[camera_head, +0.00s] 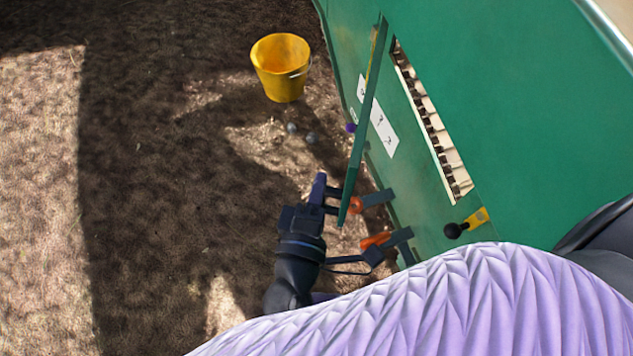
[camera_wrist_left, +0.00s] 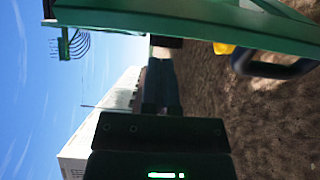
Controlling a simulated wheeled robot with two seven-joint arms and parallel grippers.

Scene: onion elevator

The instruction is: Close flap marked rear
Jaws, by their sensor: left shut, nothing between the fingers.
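The flap (camera_head: 362,130) is a green panel on the green machine. In the head view it shows nearly edge-on, standing out from the machine's side beside an open slot (camera_head: 433,125). No "rear" marking can be read on it. My left gripper (camera_head: 327,194) is shut and empty, close to the flap's lower end on its left side; I cannot tell whether they touch. In the left wrist view the shut fingers (camera_wrist_left: 161,85) point up toward a green panel edge (camera_wrist_left: 190,22). My right gripper is not in view.
A black knob on a yellow mount (camera_head: 468,223) and orange-and-grey levers (camera_head: 375,240) are on the machine near my left gripper. A white label (camera_head: 378,117) is behind the flap. A yellow bucket (camera_head: 281,67) and small round objects stand on open dirt ground at left.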

